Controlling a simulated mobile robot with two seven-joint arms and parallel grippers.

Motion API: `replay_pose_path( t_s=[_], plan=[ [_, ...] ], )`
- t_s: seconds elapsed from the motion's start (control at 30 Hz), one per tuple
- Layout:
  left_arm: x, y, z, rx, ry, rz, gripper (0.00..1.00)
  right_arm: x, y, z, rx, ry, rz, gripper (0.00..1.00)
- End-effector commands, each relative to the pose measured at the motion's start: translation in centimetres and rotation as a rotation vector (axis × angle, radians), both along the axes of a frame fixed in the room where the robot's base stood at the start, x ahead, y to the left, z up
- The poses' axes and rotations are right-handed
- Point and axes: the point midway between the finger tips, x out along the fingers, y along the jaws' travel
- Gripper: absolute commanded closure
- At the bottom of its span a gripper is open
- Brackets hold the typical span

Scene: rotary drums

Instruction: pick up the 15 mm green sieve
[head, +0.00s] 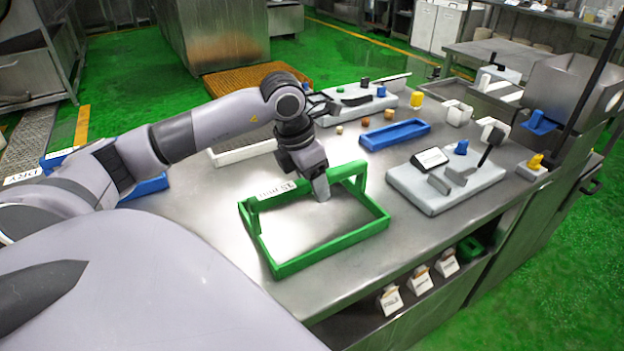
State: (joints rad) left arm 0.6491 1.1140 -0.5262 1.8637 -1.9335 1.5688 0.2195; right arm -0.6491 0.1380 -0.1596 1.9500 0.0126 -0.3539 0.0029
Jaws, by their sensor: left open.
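The green sieve (330,244) is a rectangular green frame lying on the steel table, with a raised green bar along its far side. A white label ending in "5 mm" is on that far side; its first digit is hard to read. My left gripper (321,190) points down at the far side of the sieve, near the middle of the raised bar, and hides part of it. Its jaws are open. I cannot tell whether the bar is between the fingers or whether they touch it. My right gripper is not in view.
A blue tray (396,134) and a grey device with a lever (445,185) stand to the right on the steel table (225,240). A white frame (246,152) lies behind my left arm. Small blocks (365,122) lie farther back. White-labelled items sit on a shelf below.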

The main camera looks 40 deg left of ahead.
Motion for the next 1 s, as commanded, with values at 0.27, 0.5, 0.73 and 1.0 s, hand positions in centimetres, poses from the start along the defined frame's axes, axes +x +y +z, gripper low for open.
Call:
replay_pose_path(
  t_s=[0.27, 0.5, 0.73, 1.0],
  plan=[
    [0.5, -0.1, -1.7, 0.002, -0.001, 0.001, 0.43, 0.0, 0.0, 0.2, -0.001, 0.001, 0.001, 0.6],
    [0.5, -0.1, -1.7, 0.002, -0.001, 0.001, 0.82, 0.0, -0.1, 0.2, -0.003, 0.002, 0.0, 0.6],
    [0.5, -0.1, -1.6, 0.002, -0.001, 0.001, 1.0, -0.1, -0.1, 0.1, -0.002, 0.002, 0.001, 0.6],
    [0.5, -0.1, -1.6, 0.001, -0.002, 0.001, 1.0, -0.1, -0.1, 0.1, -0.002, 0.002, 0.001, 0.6]
  ],
)
